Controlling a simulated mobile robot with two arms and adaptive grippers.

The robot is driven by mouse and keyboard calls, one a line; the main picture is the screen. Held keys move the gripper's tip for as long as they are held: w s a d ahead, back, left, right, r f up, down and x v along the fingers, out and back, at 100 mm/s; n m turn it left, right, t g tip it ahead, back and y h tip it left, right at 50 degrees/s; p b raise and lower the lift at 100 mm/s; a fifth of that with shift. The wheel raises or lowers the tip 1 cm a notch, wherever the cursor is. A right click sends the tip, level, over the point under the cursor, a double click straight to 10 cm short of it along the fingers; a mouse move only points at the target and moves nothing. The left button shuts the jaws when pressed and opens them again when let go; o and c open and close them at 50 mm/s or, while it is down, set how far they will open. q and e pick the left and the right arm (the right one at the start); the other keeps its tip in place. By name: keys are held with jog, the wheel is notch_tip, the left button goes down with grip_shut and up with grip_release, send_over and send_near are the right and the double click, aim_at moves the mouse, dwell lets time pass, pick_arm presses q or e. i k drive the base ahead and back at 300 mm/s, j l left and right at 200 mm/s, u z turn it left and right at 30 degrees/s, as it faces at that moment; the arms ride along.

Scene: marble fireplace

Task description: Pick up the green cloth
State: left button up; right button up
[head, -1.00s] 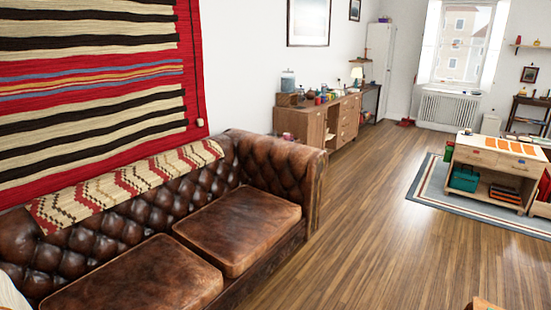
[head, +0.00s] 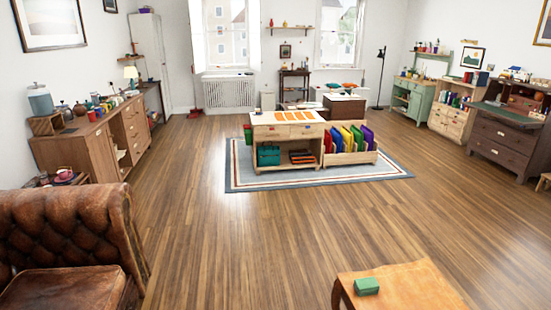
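A small green block-like thing (head: 366,286) lies on the near wooden table (head: 410,288) at the bottom right of the head view. It looks like a folded green cloth, but it is too small to be sure. It sits near the table's left edge with bare wood to its right. Neither of my grippers is in the head view.
A brown leather sofa (head: 70,225) stands at the lower left. A wooden sideboard (head: 95,148) lines the left wall. A low cabinet (head: 288,133) and a crate of coloured folders (head: 350,157) stand on a rug (head: 245,178). Open wooden floor (head: 220,240) lies between.

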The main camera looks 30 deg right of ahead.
aim_at(366, 286)
jog(key=i+z, duration=0.35)
jog(key=z, duration=0.15)
jog(key=i+z, duration=0.3)
jog(key=z, duration=0.2)
jog(key=i+j+z, duration=0.25)
jog(key=z, duration=0.25)
jog(key=i+j+z, duration=0.3)
jog(key=z, duration=0.2)
jog(key=i+j+z, duration=0.35)
jog(key=j, duration=0.3)
jog(key=i+j+z, duration=0.15)
jog(key=j, duration=0.15)
